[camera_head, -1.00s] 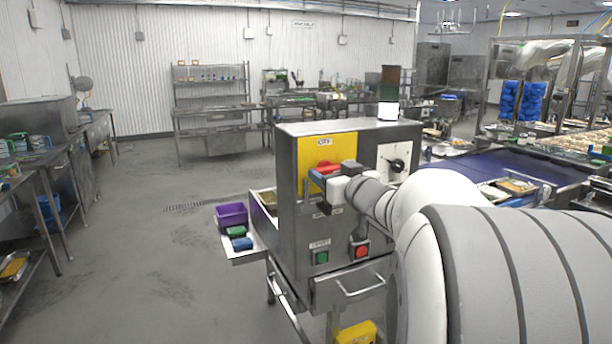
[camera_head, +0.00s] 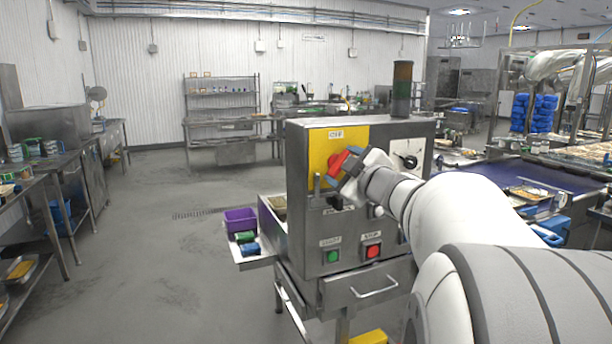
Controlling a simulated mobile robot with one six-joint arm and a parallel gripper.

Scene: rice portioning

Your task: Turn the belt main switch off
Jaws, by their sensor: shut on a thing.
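The belt main switch is a red rotary handle (camera_head: 338,161) on a yellow plate (camera_head: 322,147) on the front of the steel control cabinet (camera_head: 299,155). The handle is tilted, its upper end toward the right. My gripper (camera_head: 347,172) is at the handle, turned at a slant, with its jaws shut on the red handle. Blue parts of the jaws show beside the red. My gripper hides the handle's lower part and some of the plate.
A green button (camera_head: 333,256) and a red button (camera_head: 373,251) sit lower on the cabinet. A black dial (camera_head: 409,161) is to the right. A drawer handle (camera_head: 375,288) sticks out below. A purple bin (camera_head: 240,220) stands left. The blue belt (camera_head: 500,178) runs right.

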